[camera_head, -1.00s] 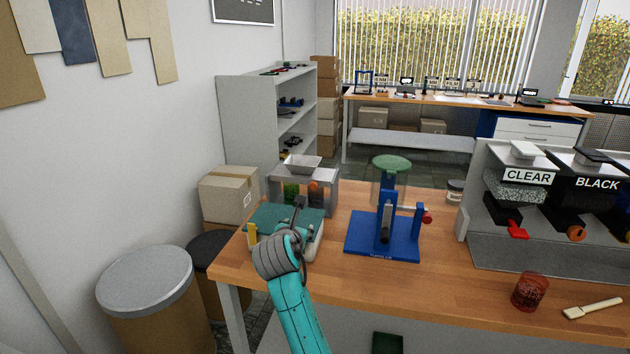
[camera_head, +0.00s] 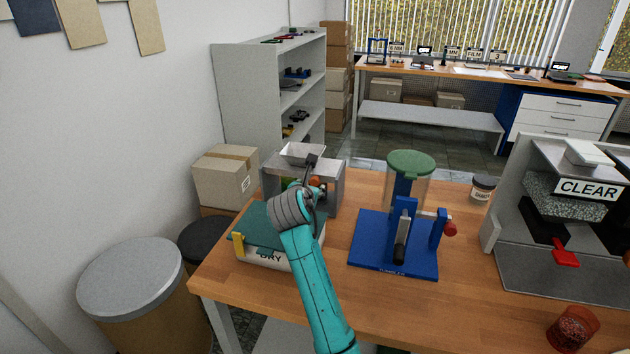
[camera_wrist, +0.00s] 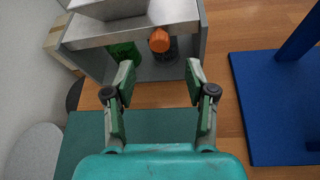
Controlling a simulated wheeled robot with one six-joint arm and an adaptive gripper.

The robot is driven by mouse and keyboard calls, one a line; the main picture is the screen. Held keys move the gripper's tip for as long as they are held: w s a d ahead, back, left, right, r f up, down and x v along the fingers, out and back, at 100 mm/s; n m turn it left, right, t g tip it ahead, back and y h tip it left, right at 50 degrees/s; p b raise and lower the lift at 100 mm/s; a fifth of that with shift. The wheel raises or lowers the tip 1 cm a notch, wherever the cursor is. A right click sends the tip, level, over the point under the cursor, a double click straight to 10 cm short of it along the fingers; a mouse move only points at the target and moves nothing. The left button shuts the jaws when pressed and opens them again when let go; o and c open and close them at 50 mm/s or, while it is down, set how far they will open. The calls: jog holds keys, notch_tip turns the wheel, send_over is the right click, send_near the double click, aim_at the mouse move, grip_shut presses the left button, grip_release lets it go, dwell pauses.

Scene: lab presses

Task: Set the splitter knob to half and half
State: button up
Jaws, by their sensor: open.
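The splitter (camera_head: 333,187) is a grey metal box with a tray-like hopper (camera_head: 303,153) on top, at the back left of the wooden bench. Its orange knob (camera_wrist: 159,40) shows on the front in the wrist view, with something green (camera_wrist: 124,52) to its left and a dark container below it. In the head view the knob (camera_head: 316,182) is partly covered by my gripper (camera_head: 312,172). In the wrist view my gripper (camera_wrist: 159,72) is open and empty, its fingers apart and pointing toward the splitter, with the knob beyond the tips. I cannot read the knob's setting.
A white box marked DRY with a green top (camera_head: 262,225) lies under my arm. A blue tumbler stand (camera_head: 375,258) with a green-lidded clear vessel is to the right. A lidded jar (camera_head: 483,188), a CLEAR dispenser (camera_head: 540,260) and a red cup (camera_head: 573,328) are farther right.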

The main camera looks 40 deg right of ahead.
aim_at(314, 182)
jog(key=x, duration=0.8)
jog(key=shift+w+f, duration=0.1)
jog(key=shift+w, duration=0.05)
jog(key=shift+c, duration=0.2)
grip_shut()
